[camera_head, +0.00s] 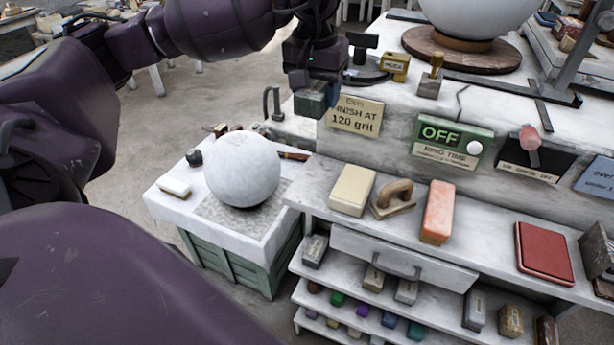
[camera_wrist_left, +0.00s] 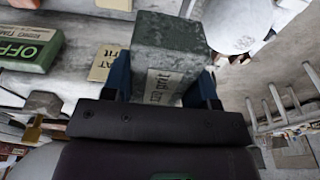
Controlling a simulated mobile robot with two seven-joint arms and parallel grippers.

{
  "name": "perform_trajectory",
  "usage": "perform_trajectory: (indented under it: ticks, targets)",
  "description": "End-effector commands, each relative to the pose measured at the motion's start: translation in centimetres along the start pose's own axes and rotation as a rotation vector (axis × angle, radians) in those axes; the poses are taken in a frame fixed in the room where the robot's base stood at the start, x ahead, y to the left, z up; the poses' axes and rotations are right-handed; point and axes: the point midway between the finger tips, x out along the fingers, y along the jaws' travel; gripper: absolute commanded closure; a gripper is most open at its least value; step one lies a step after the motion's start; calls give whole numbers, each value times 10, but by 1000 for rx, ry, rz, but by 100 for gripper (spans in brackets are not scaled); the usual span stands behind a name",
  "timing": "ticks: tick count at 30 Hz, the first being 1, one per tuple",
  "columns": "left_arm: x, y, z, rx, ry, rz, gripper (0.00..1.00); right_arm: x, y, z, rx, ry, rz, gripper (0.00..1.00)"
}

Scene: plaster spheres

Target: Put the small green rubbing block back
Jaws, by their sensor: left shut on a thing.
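My left gripper (camera_head: 313,92) is shut on a grey-green, speckled block (camera_head: 311,104), held in the air in front of the "120 grit" sign. The low shelves (camera_head: 385,285) at the front hold several small blocks, some with labels. A small bright green piece (camera_head: 337,298) lies on a lower shelf. My right gripper is not in view.
A white plaster sphere (camera_head: 242,168) rests on a cloth-covered green crate (camera_head: 165,205). A cream block (camera_head: 352,190), a wooden-handled float (camera_head: 394,198), an orange block (camera_head: 437,212) and a red pad (camera_head: 543,250) lie on the upper ledge. A drawer (camera_head: 400,262) is below.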

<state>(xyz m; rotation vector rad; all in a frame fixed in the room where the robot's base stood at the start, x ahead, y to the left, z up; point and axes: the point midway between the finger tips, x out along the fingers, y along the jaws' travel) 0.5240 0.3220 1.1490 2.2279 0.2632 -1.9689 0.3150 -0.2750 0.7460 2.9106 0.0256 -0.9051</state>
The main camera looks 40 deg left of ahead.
Motion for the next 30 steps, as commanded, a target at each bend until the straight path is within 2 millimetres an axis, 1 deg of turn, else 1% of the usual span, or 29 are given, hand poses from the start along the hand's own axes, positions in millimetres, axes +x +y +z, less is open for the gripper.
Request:
perform_trajectory:
  ticks: [18, 22, 30]
  targets:
    - [124, 0, 16, 0, -4, 1, 78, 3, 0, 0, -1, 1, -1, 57]
    - [142, 0, 18, 0, -2, 0, 78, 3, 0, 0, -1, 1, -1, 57]
    - [158, 0, 20, 0, -1, 0, 78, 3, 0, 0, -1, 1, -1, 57]
